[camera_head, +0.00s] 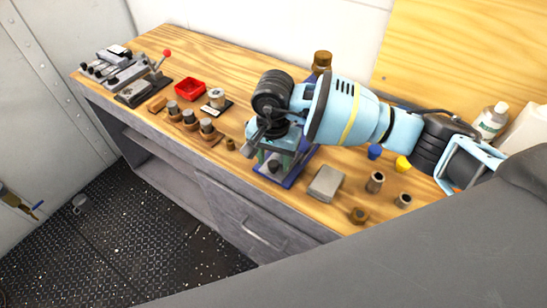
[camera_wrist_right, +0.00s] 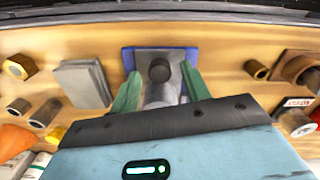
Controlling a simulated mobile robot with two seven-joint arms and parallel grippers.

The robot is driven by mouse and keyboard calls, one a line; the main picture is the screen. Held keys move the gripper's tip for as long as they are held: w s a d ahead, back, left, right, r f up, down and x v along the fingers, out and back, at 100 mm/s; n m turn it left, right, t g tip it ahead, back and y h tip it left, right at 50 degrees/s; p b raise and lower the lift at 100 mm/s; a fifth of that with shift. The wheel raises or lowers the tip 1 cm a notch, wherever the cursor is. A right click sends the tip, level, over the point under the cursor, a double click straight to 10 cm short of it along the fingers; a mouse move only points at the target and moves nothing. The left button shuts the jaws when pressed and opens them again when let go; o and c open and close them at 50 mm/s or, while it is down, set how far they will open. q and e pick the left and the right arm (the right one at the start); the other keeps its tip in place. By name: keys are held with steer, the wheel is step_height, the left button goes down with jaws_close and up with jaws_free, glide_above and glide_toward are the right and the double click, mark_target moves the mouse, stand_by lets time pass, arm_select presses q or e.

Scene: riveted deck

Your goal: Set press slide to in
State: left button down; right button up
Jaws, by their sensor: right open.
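The press has a blue base (camera_head: 292,178) on the wooden bench, and its base also shows in the right wrist view (camera_wrist_right: 190,54). A dark round knob (camera_wrist_right: 159,70) sits at the end of a grey slide (camera_wrist_right: 160,95) in the right wrist view. My right gripper (camera_head: 272,152) is over the press, reaching down to it. Its two green fingers are open, one on each side of the knob and slide, with visible gaps in the wrist view (camera_wrist_right: 161,74). The arm and wrist hide much of the press in the head view. My left gripper is not in view.
A grey block (camera_head: 326,183), a hex nut (camera_head: 358,215) and small cylinders (camera_head: 375,182) lie right of the press. A wooden holder with metal pieces (camera_head: 190,124), a red tray (camera_head: 190,89) and a red-knobbed lever device (camera_head: 150,85) stand left.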

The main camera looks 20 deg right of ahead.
steer(key=shift+c, duration=0.2)
jaws_close()
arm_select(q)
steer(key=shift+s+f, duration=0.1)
arm_select(e)
steer(key=shift+d, duration=0.1)
